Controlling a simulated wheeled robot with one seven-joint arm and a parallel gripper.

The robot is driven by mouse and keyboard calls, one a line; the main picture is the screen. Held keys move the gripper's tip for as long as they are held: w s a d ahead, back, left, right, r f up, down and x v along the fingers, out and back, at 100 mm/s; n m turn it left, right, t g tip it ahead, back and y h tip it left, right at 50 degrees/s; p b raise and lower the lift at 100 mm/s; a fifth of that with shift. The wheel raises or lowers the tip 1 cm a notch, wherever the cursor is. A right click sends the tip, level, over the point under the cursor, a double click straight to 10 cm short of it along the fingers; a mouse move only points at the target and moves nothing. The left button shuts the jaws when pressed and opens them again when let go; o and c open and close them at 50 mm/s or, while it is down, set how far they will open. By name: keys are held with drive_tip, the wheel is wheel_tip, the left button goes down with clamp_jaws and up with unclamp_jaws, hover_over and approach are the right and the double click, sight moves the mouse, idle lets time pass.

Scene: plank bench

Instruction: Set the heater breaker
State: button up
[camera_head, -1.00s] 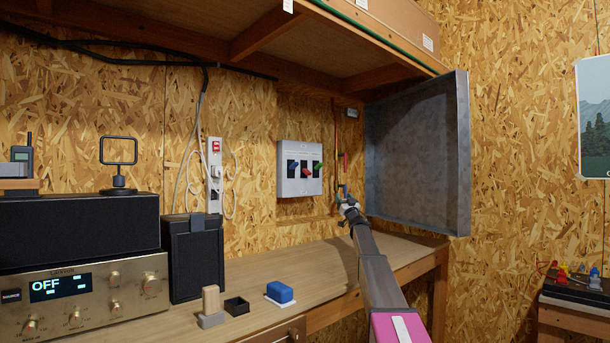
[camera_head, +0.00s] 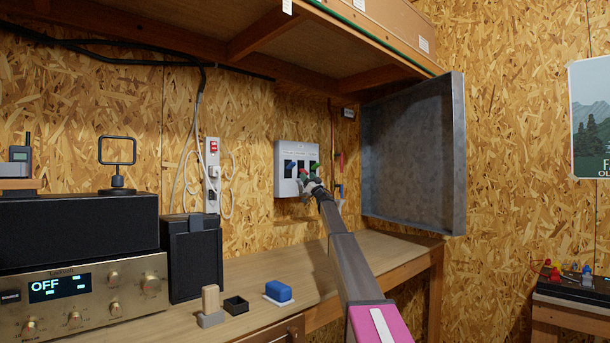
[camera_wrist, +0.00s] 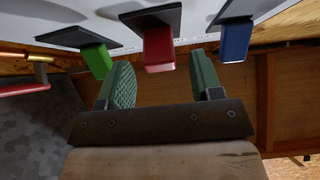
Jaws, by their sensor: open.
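The breaker panel (camera_head: 284,182) is a pale box on the chipboard wall with several coloured levers in dark slots. In the head view the blue lever (camera_head: 290,168) shows at its left; my arm's end covers part of the lower right. The wrist view shows the green lever (camera_wrist: 97,61), the red lever (camera_wrist: 159,49) and the blue lever (camera_wrist: 235,41), left to right. My gripper (camera_wrist: 161,72) is open, its green pads below the red lever and either side of it. Whether a pad touches a lever is unclear. No heater label is readable.
A grey metal door (camera_head: 412,160) stands open right of the panel. A wooden shelf (camera_head: 330,65) overhangs above.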

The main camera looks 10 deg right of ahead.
sight(305, 171)
drive_tip(key=x, duration=0.3)
drive_tip(key=shift+w+r, duration=0.1)
drive_tip(key=shift+w, duration=0.05)
drive_tip(key=c, duration=0.9)
drive_tip(key=shift+c, duration=0.2)
